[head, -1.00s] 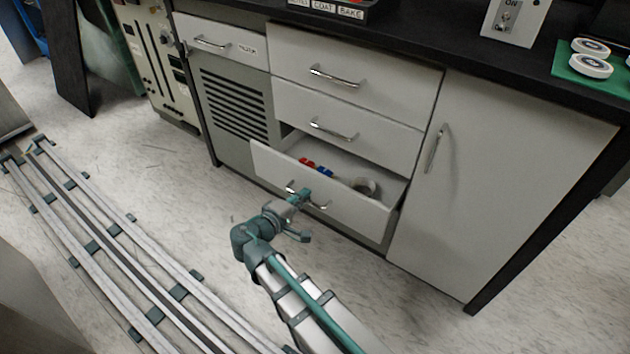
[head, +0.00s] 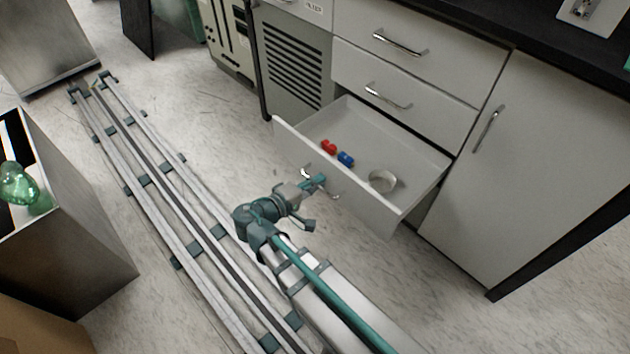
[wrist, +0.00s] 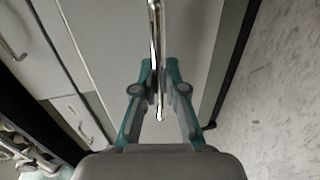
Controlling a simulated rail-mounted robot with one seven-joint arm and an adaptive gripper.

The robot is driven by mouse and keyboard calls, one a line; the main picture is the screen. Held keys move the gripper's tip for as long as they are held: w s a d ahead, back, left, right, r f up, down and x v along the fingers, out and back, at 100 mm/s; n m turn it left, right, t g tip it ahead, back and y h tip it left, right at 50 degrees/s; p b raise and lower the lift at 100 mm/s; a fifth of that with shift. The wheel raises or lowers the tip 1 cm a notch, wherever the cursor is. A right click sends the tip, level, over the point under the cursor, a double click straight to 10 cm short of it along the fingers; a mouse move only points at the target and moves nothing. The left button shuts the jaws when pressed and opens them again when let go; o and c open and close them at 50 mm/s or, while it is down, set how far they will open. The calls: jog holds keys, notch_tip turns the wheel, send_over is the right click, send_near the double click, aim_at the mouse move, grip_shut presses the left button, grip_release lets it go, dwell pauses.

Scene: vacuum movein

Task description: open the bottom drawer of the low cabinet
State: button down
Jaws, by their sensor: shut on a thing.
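The bottom drawer (head: 345,195) of the low cabinet (head: 425,110) stands well out from the cabinet front in the head view, with its inside showing. My gripper (head: 318,181) is at the drawer's front. In the wrist view my gripper (wrist: 160,85) has its teal fingers on either side of the metal bar handle (wrist: 157,50), shut on it. The handle's ends (head: 306,173) show beside the fingers in the head view; its middle is hidden.
In the drawer lie a red item (head: 328,146), a blue item (head: 346,159) and a round pale container (head: 382,181). The upper drawers (head: 400,60) and right door (head: 520,150) are shut. Floor rails (head: 165,195) run at left, beside a box-shaped stand (head: 75,240) bearing green glass (head: 15,182).

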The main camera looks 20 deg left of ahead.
jog(key=c, duration=1.2)
grip_release()
jog(key=v, duration=1.2)
jog(key=shift+a, duration=0.1)
